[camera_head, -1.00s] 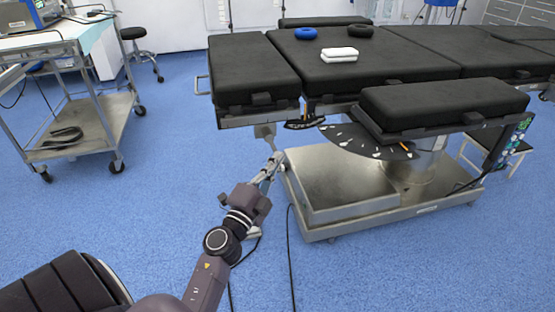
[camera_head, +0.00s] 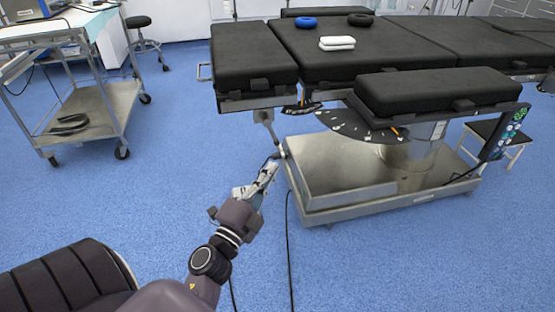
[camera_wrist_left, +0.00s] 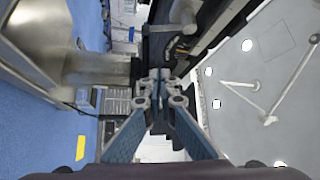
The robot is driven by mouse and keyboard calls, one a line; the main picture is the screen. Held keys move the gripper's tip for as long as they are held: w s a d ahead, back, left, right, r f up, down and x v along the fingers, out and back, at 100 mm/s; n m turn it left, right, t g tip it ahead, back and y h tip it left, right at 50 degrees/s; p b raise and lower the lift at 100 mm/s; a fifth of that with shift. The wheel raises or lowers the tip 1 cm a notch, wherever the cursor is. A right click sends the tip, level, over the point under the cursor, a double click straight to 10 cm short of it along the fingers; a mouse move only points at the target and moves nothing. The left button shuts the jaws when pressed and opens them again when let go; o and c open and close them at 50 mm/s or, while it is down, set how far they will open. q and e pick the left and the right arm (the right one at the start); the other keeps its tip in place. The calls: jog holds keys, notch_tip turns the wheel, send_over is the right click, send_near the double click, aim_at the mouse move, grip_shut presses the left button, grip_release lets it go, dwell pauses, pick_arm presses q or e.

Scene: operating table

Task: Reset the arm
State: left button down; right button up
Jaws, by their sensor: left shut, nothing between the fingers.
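My left arm (camera_head: 238,218) reaches up from the bottom of the head view. Its gripper (camera_head: 270,168) is shut and empty, near the left end of the operating table's (camera_head: 430,35) metal base (camera_head: 330,165). A thin grey strut (camera_head: 268,128) hangs from the table's underside just above the fingertips. Whether they touch it I cannot tell. In the left wrist view the gripper's blue-grey fingers (camera_wrist_left: 160,85) meet in the middle, with nothing visible between them. My right gripper is not in view.
A metal trolley (camera_head: 105,105) stands at the left, with a dark coiled item on its lower shelf. A black stool (camera_head: 138,22) is behind it. A dark cable (camera_head: 290,240) lies on the blue floor. The floor between trolley and table is clear.

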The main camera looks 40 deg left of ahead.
pick_arm(q)
jog(key=shift+v, duration=0.95)
